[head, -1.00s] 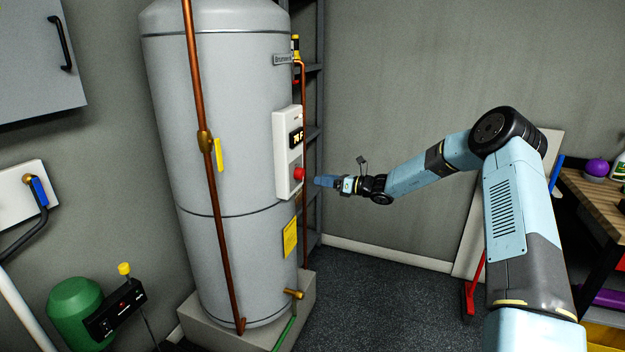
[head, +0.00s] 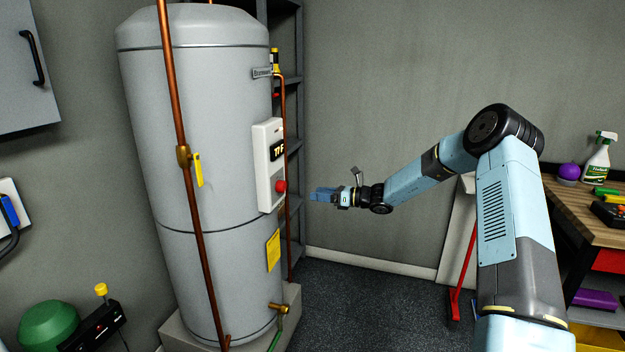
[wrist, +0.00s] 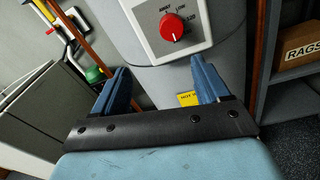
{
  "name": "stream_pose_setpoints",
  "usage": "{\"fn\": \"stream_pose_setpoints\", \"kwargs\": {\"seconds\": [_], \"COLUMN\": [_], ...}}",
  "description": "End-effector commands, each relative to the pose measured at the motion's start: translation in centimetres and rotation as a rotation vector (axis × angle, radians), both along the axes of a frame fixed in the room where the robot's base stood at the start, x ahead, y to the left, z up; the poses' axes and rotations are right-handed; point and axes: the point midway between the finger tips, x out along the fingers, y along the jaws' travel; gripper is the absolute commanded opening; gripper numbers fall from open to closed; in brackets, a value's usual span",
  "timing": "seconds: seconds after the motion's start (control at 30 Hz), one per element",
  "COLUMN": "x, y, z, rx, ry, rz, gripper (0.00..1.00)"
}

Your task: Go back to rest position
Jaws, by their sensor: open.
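My gripper (head: 322,195) is stretched out to the left at the end of my blue arm, in the air to the right of the water heater's control box. In the wrist view its two blue fingers (wrist: 163,88) stand apart with nothing between them. The white control box (head: 267,165) on the grey tank carries a red knob (head: 281,186), which also shows in the wrist view (wrist: 172,27) beyond the fingers. A gap separates the fingertips from the knob in the head view.
The tall grey water heater (head: 205,120) with copper pipes stands on the left. A dark shelf rack (head: 292,110) is behind it, with a box marked RAGS (wrist: 302,45). A wooden workbench (head: 580,215) stands at the right. Dark floor (head: 370,300) lies open between.

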Motion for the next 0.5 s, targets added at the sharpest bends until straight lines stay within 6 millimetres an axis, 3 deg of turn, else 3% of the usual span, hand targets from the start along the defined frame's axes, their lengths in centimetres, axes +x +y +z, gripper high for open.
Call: {"fn": "stream_pose_setpoints", "kwargs": {"seconds": [0.2, 0.5], "x": [-4.4, -11.0], "y": [1.6, 2.2], "z": [3.2, 6.8], "rx": [-0.197, -0.467], "ry": [-0.157, -0.381], "rz": [0.125, 0.304], "gripper": [0.75, 0.75]}}
